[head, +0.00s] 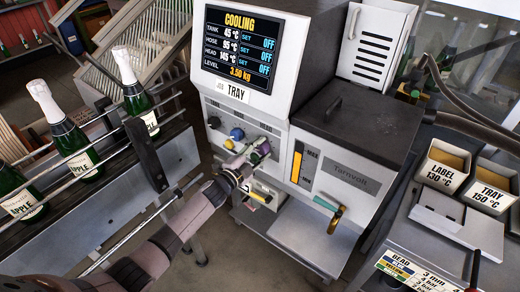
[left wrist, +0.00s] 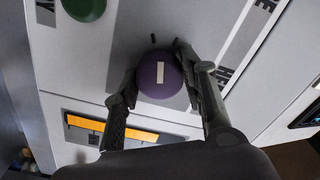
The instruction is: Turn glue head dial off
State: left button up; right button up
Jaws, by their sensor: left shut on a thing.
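The glue machine's screen (head: 240,45) reads COOLING. Its TANK, HOSE and HEAD lines each show SET OFF, with HEAD at 145 °C. A purple dial (left wrist: 160,78) with a short white bar sits on the grey front panel, and the bar stands nearly upright in the left wrist view. My left gripper (left wrist: 156,88) is shut on this dial, one finger on each side. The printed label beside the dial is partly hidden by the fingers. In the head view my left gripper (head: 247,166) is at the panel below the screen. My right gripper is not in view.
A green dial (left wrist: 84,8) is near the purple one. Bottles (head: 75,145) stand on a railed conveyor at left. A LABEL bin (head: 440,172) and a TRAY bin (head: 490,193) are at right.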

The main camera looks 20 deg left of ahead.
pick_arm(q)
jog(key=shift+f+n, duration=0.1)
jog(key=shift+n, duration=1.2)
jog(key=o, duration=1.2)
jog(key=shift+c, duration=0.2)
jog(key=shift+s+a, duration=0.1)
jog(key=v, duration=1.1)
jog(key=shift+s, duration=0.4)
jog(key=shift+a, duration=0.1)
